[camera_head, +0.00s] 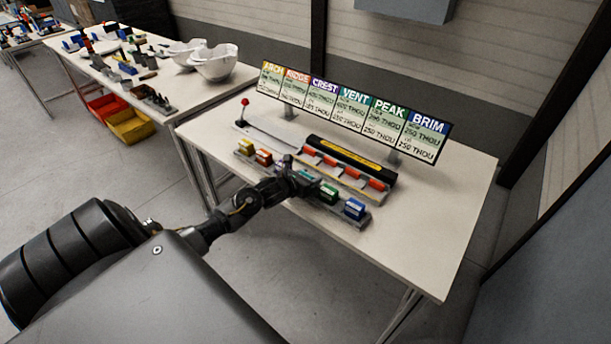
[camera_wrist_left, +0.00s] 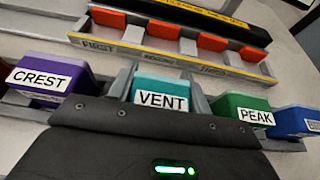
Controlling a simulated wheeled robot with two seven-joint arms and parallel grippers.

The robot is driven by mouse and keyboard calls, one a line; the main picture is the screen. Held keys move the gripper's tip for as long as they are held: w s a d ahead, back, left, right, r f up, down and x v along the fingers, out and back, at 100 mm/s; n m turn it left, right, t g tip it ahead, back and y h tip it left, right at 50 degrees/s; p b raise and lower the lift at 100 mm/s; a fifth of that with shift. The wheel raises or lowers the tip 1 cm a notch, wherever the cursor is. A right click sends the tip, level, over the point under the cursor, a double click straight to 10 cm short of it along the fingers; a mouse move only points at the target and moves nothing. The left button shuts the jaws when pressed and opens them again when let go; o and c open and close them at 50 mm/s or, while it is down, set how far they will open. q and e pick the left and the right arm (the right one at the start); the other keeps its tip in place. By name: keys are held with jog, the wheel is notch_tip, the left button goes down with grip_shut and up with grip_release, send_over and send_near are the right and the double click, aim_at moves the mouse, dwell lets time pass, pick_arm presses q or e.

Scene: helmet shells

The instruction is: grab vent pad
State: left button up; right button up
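The vent pad (camera_wrist_left: 161,93) is a teal block with a white VENT label, sitting in a row between the purple crest pad (camera_wrist_left: 50,76) and the green peak pad (camera_wrist_left: 242,108). In the head view the vent pad (camera_head: 309,175) shows partly behind my left gripper (camera_head: 303,177). My left gripper (camera_wrist_left: 162,90) is open at the row, one grey finger on each side of the vent pad. The fingers are close to its sides; I cannot tell whether they touch. My right gripper is not in view.
The blue brim pad (camera_head: 354,209) is at the row's right end; yellow and orange pads are at its left. Behind it is a rack (camera_head: 340,172) with orange-red blocks, then a sign board (camera_head: 352,110). The front right tabletop (camera_head: 425,250) is clear.

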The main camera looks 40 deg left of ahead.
pick_arm(q)
jog(key=c, duration=0.3)
jog(key=shift+r, duration=0.1)
jog(key=shift+c, duration=0.2)
jog(key=shift+r+b, duration=0.4)
jog(key=shift+r, duration=0.2)
jog(key=s+a+r+b, duration=0.1)
jog(key=s+r+b, duration=0.2)
jog(key=s+r, duration=0.8)
jog(key=v, duration=0.3)
jog(key=shift+a+f, duration=0.2)
jog(key=shift+a, duration=0.05)
